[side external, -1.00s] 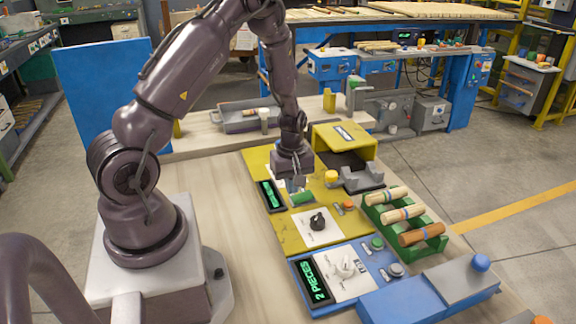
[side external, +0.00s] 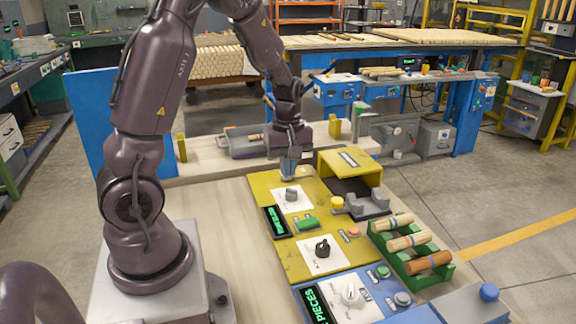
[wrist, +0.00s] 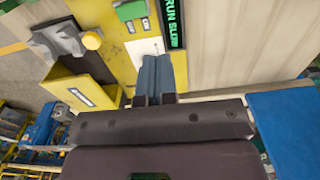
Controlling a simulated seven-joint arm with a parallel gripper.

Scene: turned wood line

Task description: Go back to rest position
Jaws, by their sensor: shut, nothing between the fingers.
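My gripper (side external: 290,168) is shut and empty. In the side external view it hangs just above the far end of the yellow panel (side external: 283,248), behind a grey knob (side external: 291,194) on a white plate. In the wrist view my gripper (wrist: 154,62) points at the yellow panel (wrist: 116,50), and the two blue-grey fingers lie together. A green-lit display (wrist: 172,22) there reads "RUN SLOW". The fingers cover part of the white plate and hide the knob.
A yellow hood (side external: 347,160) stands close right of my gripper. A grey tray (side external: 243,142) is behind it. A green rack (side external: 412,261) with turned wood pieces and a blue panel (side external: 366,296) are nearer. The left tabletop (side external: 222,225) is clear.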

